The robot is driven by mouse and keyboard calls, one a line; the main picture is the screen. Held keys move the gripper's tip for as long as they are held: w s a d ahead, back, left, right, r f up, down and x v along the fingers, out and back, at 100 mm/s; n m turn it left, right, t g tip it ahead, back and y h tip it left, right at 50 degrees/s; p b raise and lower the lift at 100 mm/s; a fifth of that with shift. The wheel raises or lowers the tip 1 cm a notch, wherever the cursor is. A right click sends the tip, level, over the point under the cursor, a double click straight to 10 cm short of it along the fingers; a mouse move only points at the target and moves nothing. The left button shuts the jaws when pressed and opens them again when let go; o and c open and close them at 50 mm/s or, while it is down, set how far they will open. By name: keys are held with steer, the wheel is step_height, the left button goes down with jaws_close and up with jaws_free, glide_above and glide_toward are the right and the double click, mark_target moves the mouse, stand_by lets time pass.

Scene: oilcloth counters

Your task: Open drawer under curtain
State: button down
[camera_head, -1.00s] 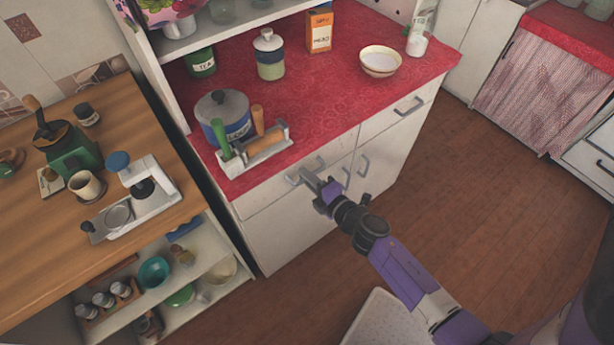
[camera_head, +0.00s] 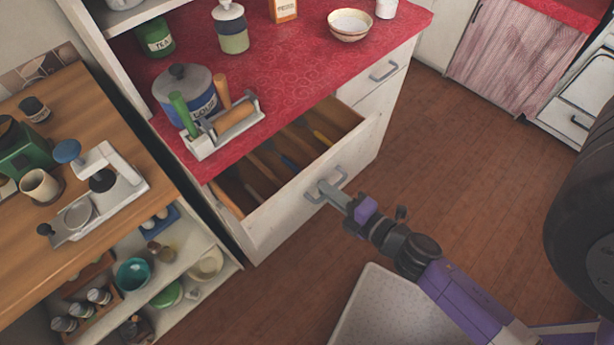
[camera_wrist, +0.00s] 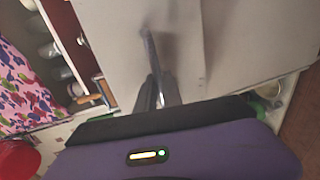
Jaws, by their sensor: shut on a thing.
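The drawer (camera_head: 268,215) is a cream wooden one under the red counter. It stands pulled out, with its inside showing wooden dividers and several long items. My gripper (camera_head: 332,191) is shut on the drawer's grey handle (camera_head: 341,170) at the middle of its front. In the wrist view, my gripper (camera_wrist: 154,95) reaches to the pale drawer front (camera_wrist: 225,45). A pink floral curtain (camera_wrist: 25,85) shows at the left of the wrist view.
The red counter (camera_head: 290,75) holds a blue pot (camera_head: 185,90), a rolling-pin rack (camera_head: 222,128) and a bowl (camera_head: 350,25). A closed drawer (camera_head: 385,72) is to the right. A wooden-topped shelf unit (camera_head: 30,255) stands close on the left.

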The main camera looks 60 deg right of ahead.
steer(key=f+b+v, duration=0.2)
steer(key=v, duration=0.9)
steer(key=shift+s+f, duration=0.15)
steer(key=shift+s, duration=0.05)
steer(key=shift+a, duration=0.1)
steer(key=c, duration=1.8)
jaws_free()
steer(key=shift+o, duration=0.2)
steer(key=b+v, duration=0.1)
steer(key=v, duration=0.6)
steer(key=shift+s+b, duration=0.35)
steer(key=shift+s, duration=0.05)
steer(key=shift+a, duration=0.15)
